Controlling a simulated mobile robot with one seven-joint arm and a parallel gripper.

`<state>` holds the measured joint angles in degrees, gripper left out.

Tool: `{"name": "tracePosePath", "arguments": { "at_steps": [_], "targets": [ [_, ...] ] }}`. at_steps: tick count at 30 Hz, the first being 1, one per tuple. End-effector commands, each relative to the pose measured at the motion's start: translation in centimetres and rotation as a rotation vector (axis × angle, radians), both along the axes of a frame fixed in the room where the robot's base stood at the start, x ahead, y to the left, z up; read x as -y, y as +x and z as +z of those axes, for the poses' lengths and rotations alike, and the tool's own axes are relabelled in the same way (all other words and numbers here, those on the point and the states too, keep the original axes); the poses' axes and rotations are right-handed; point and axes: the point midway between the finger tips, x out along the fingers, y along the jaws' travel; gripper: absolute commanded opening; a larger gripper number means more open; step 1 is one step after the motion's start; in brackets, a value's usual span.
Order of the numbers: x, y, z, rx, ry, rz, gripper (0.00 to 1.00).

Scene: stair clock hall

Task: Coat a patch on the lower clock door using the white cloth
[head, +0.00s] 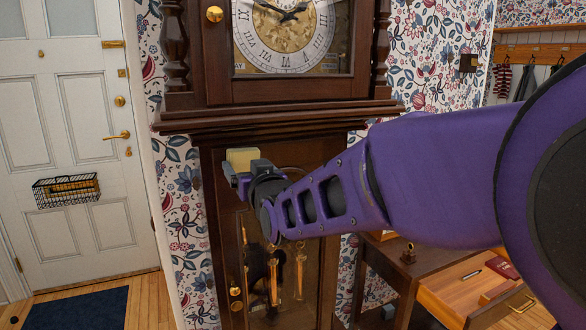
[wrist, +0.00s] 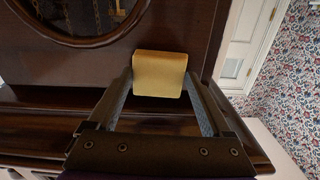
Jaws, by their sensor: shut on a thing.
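The tall dark wooden clock's lower door (head: 226,222) stands shut below the dial, with a glass window showing brass weights. My gripper (head: 242,172) is at the upper part of this door, just under the moulding. It is shut on a pale yellow, block-like pad (head: 243,158). In the wrist view my gripper (wrist: 160,78) has a finger on each side of the pad (wrist: 160,72), in front of the dark door wood (wrist: 180,28). I cannot tell whether the pad touches the door. I see no separate white cloth.
The clock's projecting moulding (head: 280,118) runs just above my gripper. A small brass knob (head: 235,291) is low on the door's left side. A desk with an open drawer (head: 470,285) stands at the right, under my arm. A white house door (head: 70,130) is at the left.

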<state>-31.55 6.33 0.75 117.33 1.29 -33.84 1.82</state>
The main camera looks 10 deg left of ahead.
Motion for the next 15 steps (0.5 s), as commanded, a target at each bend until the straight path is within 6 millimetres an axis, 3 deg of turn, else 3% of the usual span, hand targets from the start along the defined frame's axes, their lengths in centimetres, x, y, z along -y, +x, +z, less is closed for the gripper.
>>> {"name": "tracePosePath", "arguments": {
  "at_steps": [9,15],
  "targets": [
    [2.6,1.4,-0.1,0.001,0.000,-0.003,0.39],
    [3.1,1.7,-0.1,-0.001,0.001,-0.002,0.39]
  ]
}}
